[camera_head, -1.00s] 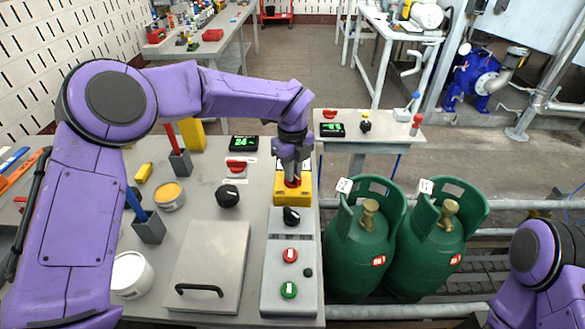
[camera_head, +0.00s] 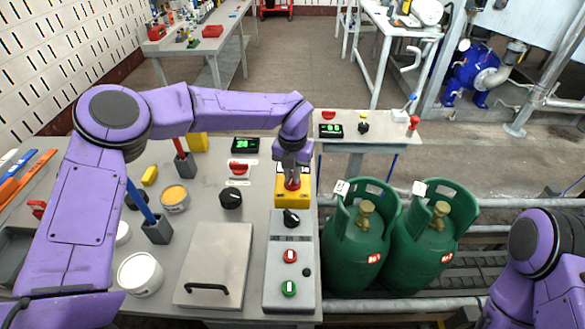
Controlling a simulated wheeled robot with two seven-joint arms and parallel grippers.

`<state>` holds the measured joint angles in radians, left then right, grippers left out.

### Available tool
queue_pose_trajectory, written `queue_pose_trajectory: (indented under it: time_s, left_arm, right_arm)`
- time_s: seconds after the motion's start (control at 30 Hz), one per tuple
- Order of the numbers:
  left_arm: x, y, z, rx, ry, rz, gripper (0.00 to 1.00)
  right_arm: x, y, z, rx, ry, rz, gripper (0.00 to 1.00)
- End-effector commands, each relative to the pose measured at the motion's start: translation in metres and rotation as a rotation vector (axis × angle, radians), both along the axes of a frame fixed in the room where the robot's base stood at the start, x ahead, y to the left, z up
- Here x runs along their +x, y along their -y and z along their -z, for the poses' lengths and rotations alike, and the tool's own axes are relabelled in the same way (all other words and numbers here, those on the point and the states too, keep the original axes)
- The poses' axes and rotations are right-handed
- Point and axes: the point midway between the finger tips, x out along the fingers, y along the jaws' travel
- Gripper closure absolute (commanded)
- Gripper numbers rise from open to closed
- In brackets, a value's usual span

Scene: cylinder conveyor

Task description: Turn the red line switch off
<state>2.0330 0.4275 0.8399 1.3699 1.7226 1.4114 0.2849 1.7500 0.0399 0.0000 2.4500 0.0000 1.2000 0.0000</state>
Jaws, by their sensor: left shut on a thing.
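A yellow box (camera_head: 292,196) with a red knob (camera_head: 292,183) on top stands near the right edge of the grey bench. My left gripper (camera_head: 292,176) points down over the box from above. It is shut on the red knob, and its fingers partly hide it. Which way the knob is turned cannot be told. Another red switch (camera_head: 238,169) lies on a white plate on the bench, left of the box. A further red switch (camera_head: 328,114) is on the far table. My right arm shows at the lower right, but its gripper is out of view.
A grey control box with a black knob (camera_head: 291,218), red button (camera_head: 290,256) and green button (camera_head: 289,288) stands in front of the yellow box. Green gas cylinders (camera_head: 355,243) (camera_head: 417,246) stand right of the bench on the conveyor. A handled lid (camera_head: 215,262) and pots lie left.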

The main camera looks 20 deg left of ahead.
Motion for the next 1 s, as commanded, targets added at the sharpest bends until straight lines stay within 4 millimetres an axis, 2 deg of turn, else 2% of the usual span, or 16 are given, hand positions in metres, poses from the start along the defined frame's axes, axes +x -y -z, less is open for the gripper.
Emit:
queue_pose_trajectory:
  time_s: [0.1, 0.5, 1.0]
  left_arm:
    - [0.001, 0.0, -0.005, -0.001, 0.003, 0.105, 1.0]
    - [0.001, 0.0, -0.003, -0.001, 0.004, 0.403, 1.0]
    - [0.002, 0.0, -0.002, -0.001, 0.005, 0.531, 1.0]
  right_arm:
    - [0.0, 0.0, -0.011, 0.0, 0.0, 0.0, 1.0]
    - [0.0, 0.0, -0.028, 0.0, 0.0, 0.0, 1.0]
    - [0.0, 0.0, -0.034, 0.0, 0.0, 0.0, 1.0]
